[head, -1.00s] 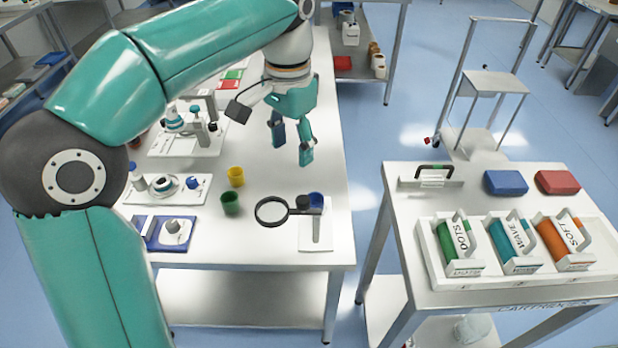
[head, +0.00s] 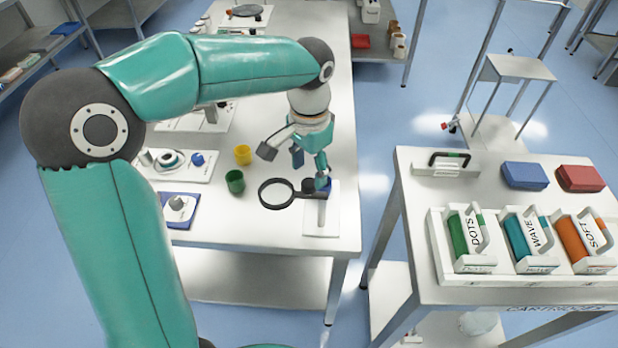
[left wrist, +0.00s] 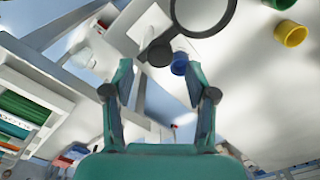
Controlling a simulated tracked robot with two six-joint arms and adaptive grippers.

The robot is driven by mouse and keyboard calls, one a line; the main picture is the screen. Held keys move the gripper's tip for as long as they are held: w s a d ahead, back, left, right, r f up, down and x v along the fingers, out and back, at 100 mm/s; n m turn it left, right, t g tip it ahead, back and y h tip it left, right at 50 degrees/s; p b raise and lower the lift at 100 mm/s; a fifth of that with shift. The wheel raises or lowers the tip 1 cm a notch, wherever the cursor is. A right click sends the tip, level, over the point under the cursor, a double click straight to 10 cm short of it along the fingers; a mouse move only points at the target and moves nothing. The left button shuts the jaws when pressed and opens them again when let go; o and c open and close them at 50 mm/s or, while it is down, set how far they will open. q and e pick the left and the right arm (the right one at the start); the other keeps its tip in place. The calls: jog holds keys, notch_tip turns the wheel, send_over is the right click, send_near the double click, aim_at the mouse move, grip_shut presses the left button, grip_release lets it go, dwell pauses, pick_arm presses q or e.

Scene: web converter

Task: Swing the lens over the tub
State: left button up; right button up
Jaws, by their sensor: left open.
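The round lens (head: 277,193) has a black ring and a short black arm reaching left from a dark knob (head: 308,186) on a stand with a white base (head: 321,221). A green tub (head: 235,182) and a yellow tub (head: 243,154) stand left of the lens, which is over neither. A blue tub shows near the knob in the left wrist view (left wrist: 180,66), partly hidden by my gripper in the head view. My left gripper (head: 310,168) is open and empty, just above and behind the knob; its fingers point toward it in the left wrist view (left wrist: 158,72). My right gripper is out of view.
White trays with instruments (head: 180,167) and a blue-edged tray (head: 179,210) occupy the bench's left side. A separate right table holds a rack (head: 440,252) of green, teal and orange cartridges, plus blue (head: 524,175) and red (head: 581,178) boxes. A floor gap separates the tables.

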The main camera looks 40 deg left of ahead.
aim_at(309, 181)
pick_arm(q)
jog(key=shift+f, duration=1.75)
grip_shut()
